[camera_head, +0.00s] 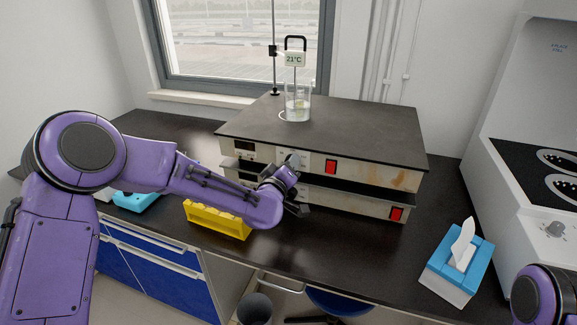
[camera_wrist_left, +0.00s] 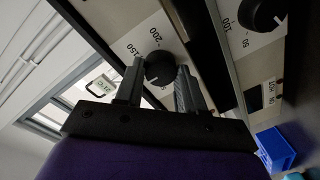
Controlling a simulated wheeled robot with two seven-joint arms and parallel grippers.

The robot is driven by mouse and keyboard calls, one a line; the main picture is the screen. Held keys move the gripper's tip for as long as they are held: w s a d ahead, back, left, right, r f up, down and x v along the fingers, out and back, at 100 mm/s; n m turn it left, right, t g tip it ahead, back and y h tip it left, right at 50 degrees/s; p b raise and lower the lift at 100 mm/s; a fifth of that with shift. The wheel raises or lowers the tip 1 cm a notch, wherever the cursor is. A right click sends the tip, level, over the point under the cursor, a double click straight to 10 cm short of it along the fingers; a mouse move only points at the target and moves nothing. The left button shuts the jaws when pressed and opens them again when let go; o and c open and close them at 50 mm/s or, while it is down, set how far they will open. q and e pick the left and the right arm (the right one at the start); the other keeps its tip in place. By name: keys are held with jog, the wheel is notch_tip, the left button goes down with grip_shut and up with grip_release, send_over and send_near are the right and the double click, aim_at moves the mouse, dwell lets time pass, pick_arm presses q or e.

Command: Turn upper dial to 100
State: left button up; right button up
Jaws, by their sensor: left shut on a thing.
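The upper dial (camera_wrist_left: 160,70) is a round black knob on a pale panel with printed numbers; 150 and 200 are readable beside it. My left gripper (camera_wrist_left: 158,78) has one finger on each side of this dial and is shut on it. A pale pointer mark shows faintly at the knob's edge, but I cannot read its setting. The lower dial (camera_wrist_left: 262,12) is a similar black knob, apart from the gripper. In the head view my left gripper (camera_head: 292,168) is at the front of the two-tier heater (camera_head: 372,174) and largely hides the upper dial. My right gripper is out of frame.
A glass beaker (camera_head: 298,106) stands on the heater top below a 21°C display (camera_head: 295,59). Red switches (camera_head: 331,167) are on the front. A yellow rack (camera_head: 217,220) lies under my left arm. A tissue box (camera_head: 455,268) stands right; the counter between is clear.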

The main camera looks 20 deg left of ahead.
pick_arm(q)
jog(key=shift+s+d+f, duration=0.1)
jog(key=shift+s+f, duration=0.05)
jog(key=shift+f, duration=0.2)
jog(key=o, duration=1)
jog(key=shift+o, duration=0.2)
jog(key=shift+r, duration=0.2)
jog(key=s+b, duration=0.1)
jog(key=s, duration=0.9)
jog(key=shift+s+r+b, duration=0.25)
jog(key=shift+r+b, duration=0.05)
jog(key=shift+b, duration=0.1)
